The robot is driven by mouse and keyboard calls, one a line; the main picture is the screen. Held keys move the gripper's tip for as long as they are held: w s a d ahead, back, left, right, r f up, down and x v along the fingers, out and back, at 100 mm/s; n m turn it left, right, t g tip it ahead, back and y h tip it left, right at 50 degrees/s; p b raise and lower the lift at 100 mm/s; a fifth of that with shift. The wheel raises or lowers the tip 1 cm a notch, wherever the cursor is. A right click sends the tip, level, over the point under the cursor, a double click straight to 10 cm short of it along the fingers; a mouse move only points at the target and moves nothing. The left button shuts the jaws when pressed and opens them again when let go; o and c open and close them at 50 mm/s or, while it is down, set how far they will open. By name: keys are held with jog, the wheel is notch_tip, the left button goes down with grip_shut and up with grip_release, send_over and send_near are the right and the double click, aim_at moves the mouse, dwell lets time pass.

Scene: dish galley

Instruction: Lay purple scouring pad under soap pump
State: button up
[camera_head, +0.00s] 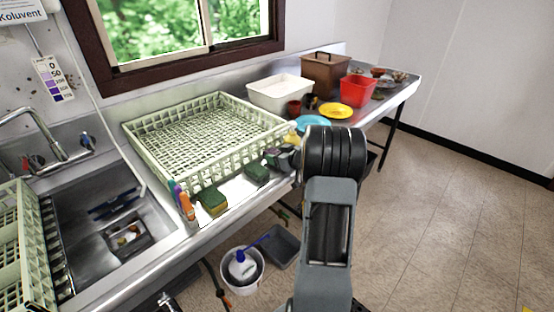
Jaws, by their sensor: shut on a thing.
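My gripper (281,156) is small and dark, left of my large arm link, over the counter's front edge by the rack's right corner. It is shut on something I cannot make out. No purple scouring pad shows clearly. A small yellowish bottle with a pale top (292,133), possibly the soap pump, stands just behind my gripper, partly hidden. What lies under it is hidden.
The sink (105,225) is left. A white tub (281,92), yellow plate (336,110) and red bin (358,90) stand behind. A bucket (242,272) is below.

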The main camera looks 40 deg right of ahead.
jog(key=shift+f, duration=0.55)
jog(key=shift+f, duration=0.2)
jog(key=o, duration=0.6)
